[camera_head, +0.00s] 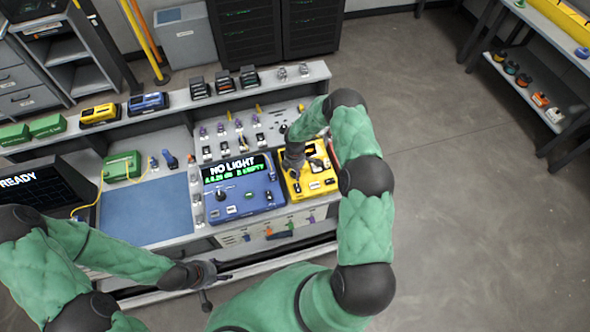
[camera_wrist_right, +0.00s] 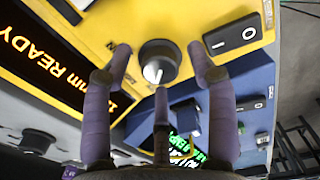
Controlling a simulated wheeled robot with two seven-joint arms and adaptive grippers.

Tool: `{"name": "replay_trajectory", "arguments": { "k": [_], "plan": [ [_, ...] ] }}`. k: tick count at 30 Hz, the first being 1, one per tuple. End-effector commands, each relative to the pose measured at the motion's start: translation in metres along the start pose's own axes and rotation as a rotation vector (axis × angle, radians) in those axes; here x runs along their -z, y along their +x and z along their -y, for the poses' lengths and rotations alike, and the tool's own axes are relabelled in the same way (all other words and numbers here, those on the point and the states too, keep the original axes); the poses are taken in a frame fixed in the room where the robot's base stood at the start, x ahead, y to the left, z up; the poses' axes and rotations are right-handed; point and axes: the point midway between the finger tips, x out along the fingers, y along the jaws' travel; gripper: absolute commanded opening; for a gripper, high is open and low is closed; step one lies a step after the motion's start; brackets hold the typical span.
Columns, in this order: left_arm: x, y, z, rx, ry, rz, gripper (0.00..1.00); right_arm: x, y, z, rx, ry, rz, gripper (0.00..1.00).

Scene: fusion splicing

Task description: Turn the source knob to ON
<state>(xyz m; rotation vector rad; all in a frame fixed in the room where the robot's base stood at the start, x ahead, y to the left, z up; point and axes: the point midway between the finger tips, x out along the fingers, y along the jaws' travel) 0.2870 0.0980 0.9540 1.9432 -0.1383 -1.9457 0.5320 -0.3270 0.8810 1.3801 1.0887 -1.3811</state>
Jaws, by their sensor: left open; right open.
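The yellow source unit (camera_head: 324,185) stands on the bench, right of the blue meter (camera_head: 262,200) that reads "NO LIGHT". In the right wrist view, the round dark knob (camera_wrist_right: 158,60) sits on the yellow panel, its pale pointer mark toward the bottom of the picture. My right gripper (camera_head: 293,158) is over the yellow unit. In the wrist view its fingers are spread open, two at the knob's sides and one below; contact cannot be told. Lettering beside the knob is partly hidden by a finger. My left gripper (camera_head: 212,271) is open and empty near the bench's front edge.
A black rocker switch (camera_wrist_right: 235,35) sits on the yellow panel close to the right finger. An orange display reading "READY" (camera_wrist_right: 35,50) is at the left. A blue mat (camera_head: 145,212) lies clear on the bench. Small connectors stand behind the meter.

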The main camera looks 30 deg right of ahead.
Motion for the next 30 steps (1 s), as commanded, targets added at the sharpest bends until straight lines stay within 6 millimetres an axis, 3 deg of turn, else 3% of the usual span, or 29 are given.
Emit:
{"name": "replay_trajectory", "arguments": {
  "k": [6, 8, 12, 13, 23, 30],
  "plan": [
    [0.0, 0.0, 0.0, 0.0, 0.0, 0.0, 0.53, 0.0, 0.0, 0.0, -0.001, 0.0, 0.0, 0.58],
    [0.0, 0.0, 0.0, 0.0, 0.0, 0.0, 0.53, 0.0, 0.0, 0.0, 0.0, 0.0, 0.0, 0.44],
    [0.0, 0.0, 0.0, 0.0, 0.0, 0.0, 0.53, 0.0, 0.0, 0.0, 0.0, 0.0, 0.0, 0.04],
    [0.0, 0.0, 0.0, 0.0, 0.0, 0.0, 0.53, 0.0, 0.0, 0.0, 0.0, 0.0, 0.0, 0.02],
    [0.0, 0.006, 0.002, 0.0, 0.0, 0.0, 0.53, 0.0, 0.002, 0.0, 0.0, 0.029, 0.0, 0.02],
    [0.001, 0.026, 0.009, 0.0, 0.0, 0.0, 0.53, 0.0, 0.004, -0.001, -0.003, 0.154, -0.001, 0.02]
  ]
}}
